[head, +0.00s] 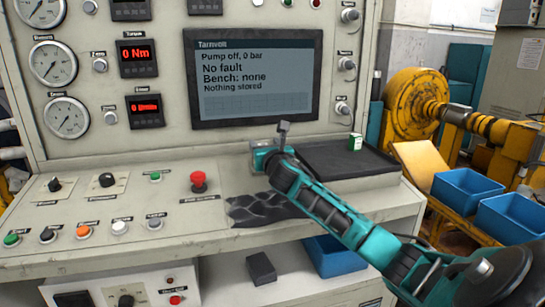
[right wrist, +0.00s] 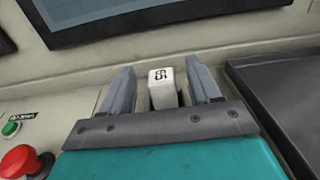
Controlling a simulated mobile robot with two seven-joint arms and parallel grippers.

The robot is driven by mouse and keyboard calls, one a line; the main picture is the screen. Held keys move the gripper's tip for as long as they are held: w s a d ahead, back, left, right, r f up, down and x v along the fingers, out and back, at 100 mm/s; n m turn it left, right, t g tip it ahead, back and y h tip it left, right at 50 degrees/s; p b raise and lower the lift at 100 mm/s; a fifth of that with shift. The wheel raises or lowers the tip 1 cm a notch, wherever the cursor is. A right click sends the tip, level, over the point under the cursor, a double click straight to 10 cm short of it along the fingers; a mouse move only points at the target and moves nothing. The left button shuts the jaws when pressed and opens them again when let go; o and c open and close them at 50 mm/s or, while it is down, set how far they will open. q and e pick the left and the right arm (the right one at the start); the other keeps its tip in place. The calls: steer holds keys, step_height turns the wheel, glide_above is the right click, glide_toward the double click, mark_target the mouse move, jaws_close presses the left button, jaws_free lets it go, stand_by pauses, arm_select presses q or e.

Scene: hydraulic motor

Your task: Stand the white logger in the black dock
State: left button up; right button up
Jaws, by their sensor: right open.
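A white block marked with dark characters (right wrist: 161,90), which looks like the logger, stands between the fingers of my right gripper (right wrist: 160,72) in the right wrist view. The fingers are apart, one on each side of it, with a visible gap. A small dark part shows low behind its right side; I cannot tell whether this is the dock. In the head view my right gripper (head: 264,156) is at the back of the bench top below the screen, and it hides the block there. My left gripper is out of view.
A red button (head: 198,181) stands left. A dark block (head: 262,268) and blue bin (head: 335,258) are on the lower shelf. The screen (head: 255,80) rises behind.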

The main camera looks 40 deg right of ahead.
steer(key=v, duration=0.9)
steer(key=shift+s+a+r, duration=0.1)
steer(key=shift+s+a, duration=0.1)
steer(key=shift+s, duration=0.2)
stand_by(0.5)
